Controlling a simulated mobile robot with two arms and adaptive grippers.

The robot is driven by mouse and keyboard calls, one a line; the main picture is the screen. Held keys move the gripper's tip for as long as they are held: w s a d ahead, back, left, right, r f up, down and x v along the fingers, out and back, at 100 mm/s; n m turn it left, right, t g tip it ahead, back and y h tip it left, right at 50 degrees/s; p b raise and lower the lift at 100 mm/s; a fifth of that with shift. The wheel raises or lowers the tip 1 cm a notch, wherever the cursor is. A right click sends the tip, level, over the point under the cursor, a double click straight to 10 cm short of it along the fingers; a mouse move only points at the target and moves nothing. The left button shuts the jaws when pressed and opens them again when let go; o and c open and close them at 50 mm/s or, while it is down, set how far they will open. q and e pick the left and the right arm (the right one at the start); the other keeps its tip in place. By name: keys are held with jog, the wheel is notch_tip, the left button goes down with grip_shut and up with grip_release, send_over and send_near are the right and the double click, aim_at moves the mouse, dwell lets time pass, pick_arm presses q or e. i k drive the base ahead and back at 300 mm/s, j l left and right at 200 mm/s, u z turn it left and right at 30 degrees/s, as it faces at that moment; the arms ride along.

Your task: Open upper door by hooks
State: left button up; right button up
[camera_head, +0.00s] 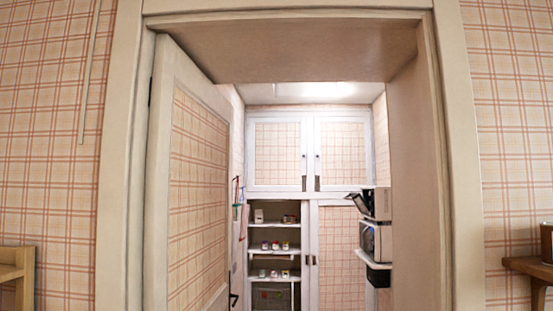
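Two plaid-panelled upper doors with white frames, a left upper door (278,152) and a right upper door (343,152), close off the top of a built-in cupboard at the far end of the room beyond the doorway. Both look shut. Small dark handles sit near their shared middle edge. Thin red and green items (238,195) hang by the left wall, just past the open room door; I cannot tell whether they are hooks. Neither of my grippers is in view.
A doorway with a beige frame (120,180) stands ahead, its plaid door (195,190) swung open inward on the left. Open shelves (275,223) hold small items. Appliances on a wall shelf (372,263) jut out at right. Wooden furniture flanks the doorway.

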aim_at(278, 146)
jog(key=i+l, duration=0.1)
jog(key=i, duration=4.55)
